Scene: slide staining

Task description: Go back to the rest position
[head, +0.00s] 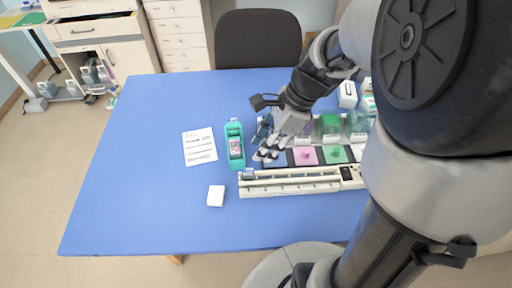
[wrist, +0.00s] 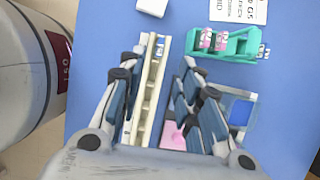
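My gripper (head: 268,153) is above the blue table, over the left end of the staining station and just right of the teal slide holder (head: 235,150). In the wrist view, the fingers of my gripper (wrist: 164,58) are spread apart with nothing held between them. The teal holder (wrist: 225,46) lies beyond the fingertips there, with pink-labelled pieces in it. A long off-white rack (head: 290,188) runs along the front of the station; it also shows beneath the left finger in the wrist view (wrist: 149,90).
Pink (head: 305,156) and green (head: 335,154) pads lie behind the rack, with a green jar (head: 330,124) and other jars behind them. A printed sheet (head: 200,146) and a white block (head: 216,196) lie left. The blue table's (head: 130,180) left side is clear. A dark chair (head: 259,38) stands behind.

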